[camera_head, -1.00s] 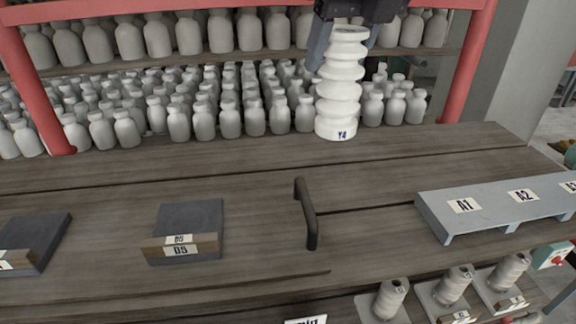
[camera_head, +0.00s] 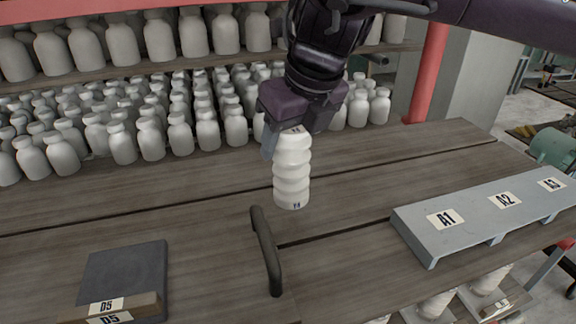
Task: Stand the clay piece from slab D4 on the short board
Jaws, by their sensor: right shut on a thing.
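A white ribbed clay piece (camera_head: 292,172) hangs upright from my right gripper (camera_head: 292,136), which is shut on its top. A small dark label shows near its lower rim, too small to read now. I cannot tell whether its base touches the table or is above it. The short board is probably the grey raised board (camera_head: 470,228) at the right, with labels A1, A2 and A3; its top is bare where it shows. A dark slab (camera_head: 128,268) labelled D5 lies at the lower left. Slab D4 is not in view. My left gripper is not in view.
A black handle (camera_head: 265,250) stands up from the wooden table (camera_head: 345,185) between the clay piece and the D5 slab. Many pale bottles (camera_head: 180,132) crowd the shelf behind. A red post (camera_head: 427,75) stands at the back right.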

